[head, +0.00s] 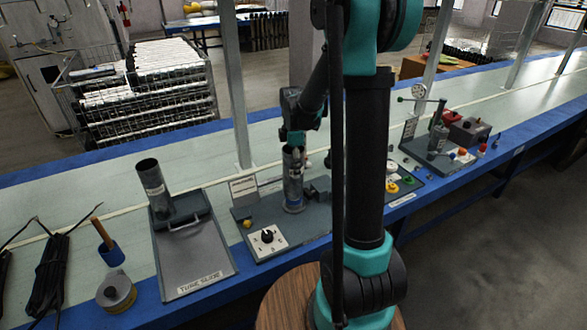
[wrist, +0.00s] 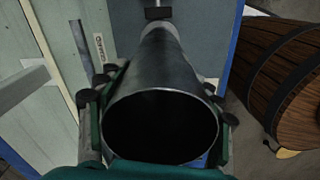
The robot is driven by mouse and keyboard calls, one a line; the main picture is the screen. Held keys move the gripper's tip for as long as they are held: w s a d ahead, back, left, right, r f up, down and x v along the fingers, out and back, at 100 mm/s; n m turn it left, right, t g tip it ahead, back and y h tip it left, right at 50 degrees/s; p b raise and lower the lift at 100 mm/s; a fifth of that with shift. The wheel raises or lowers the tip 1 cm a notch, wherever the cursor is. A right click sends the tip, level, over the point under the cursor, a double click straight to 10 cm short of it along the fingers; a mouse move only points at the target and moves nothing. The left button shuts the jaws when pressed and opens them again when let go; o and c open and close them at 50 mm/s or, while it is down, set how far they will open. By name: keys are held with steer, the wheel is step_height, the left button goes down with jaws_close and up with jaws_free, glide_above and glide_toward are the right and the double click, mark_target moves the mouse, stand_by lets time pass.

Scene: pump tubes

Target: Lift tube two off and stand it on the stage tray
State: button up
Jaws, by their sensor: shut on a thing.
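A dark grey tube (head: 293,190) stands upright over a grey plate with a dial, and its lower end appears to meet the plate's round seat. My gripper (head: 293,143) is shut on this tube near its top, coming from above. In the wrist view the tube (wrist: 160,95) fills the middle, its open mouth towards the camera, with a gripper finger on each side. I cannot read a number on the held tube.
The plate (head: 268,245) carries a dial knob. A blue cup with a wooden handle (head: 110,248) and a tape roll (head: 116,292) lie left of the tray. A gauge stand (head: 436,130) is at right. A wooden barrel (wrist: 285,75) stands by the bench.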

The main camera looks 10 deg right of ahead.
step_height(320, 180, up, 14)
stand_by(2.6)
steer(key=shift+r, duration=0.1)
